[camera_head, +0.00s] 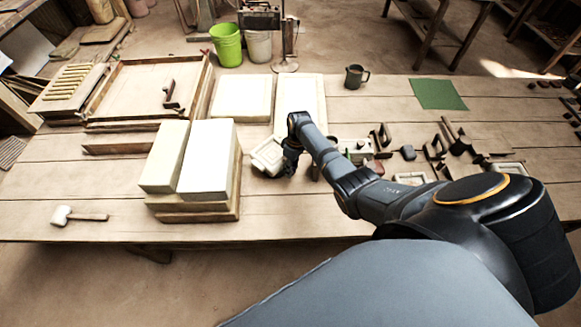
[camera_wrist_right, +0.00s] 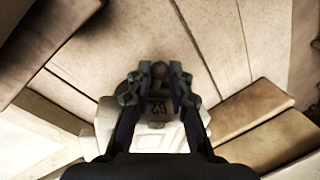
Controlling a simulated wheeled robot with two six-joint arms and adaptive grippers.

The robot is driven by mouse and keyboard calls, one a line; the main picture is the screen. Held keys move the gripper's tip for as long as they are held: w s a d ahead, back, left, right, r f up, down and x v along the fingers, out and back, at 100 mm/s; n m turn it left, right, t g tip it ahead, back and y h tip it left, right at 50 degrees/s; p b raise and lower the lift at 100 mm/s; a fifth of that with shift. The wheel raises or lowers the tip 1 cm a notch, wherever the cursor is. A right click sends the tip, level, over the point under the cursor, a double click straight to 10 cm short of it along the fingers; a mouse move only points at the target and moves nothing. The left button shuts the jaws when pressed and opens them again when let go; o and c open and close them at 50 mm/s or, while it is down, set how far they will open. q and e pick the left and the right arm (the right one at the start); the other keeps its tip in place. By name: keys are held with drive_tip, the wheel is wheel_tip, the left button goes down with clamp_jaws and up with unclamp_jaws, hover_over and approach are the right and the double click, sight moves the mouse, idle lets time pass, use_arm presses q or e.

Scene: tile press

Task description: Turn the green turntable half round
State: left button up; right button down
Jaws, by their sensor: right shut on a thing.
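I cannot make out a green turntable in either view. My right gripper (camera_head: 291,160) is low over the middle of the table, partly hidden by its own wrist. In the right wrist view its fingers (camera_wrist_right: 160,80) are closed in around a small round brown knob (camera_wrist_right: 159,70). A cream block-like piece (camera_head: 268,156) is beside the gripper in the head view. It also shows behind and on both sides of the fingers in the right wrist view (camera_wrist_right: 108,118). What the knob belongs to is unclear. My left gripper is out of view.
Two tall pale blocks (camera_head: 207,158) on wooden boards stand left of my right gripper. White slabs (camera_head: 241,98) lie behind it. Small tools and moulds (camera_head: 410,178) crowd its right. A dark mug (camera_head: 356,76) and a flat green cloth (camera_head: 438,94) are farther back. The front left has a mallet (camera_head: 62,216).

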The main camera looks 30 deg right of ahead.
idle(0.4)
drive_tip(key=c, duration=1.2)
unclamp_jaws()
wheel_tip(320, 180, up, 12)
drive_tip(key=w+d, duration=0.1)
drive_tip(key=d, duration=0.1)
drive_tip(key=shift+f, duration=0.1)
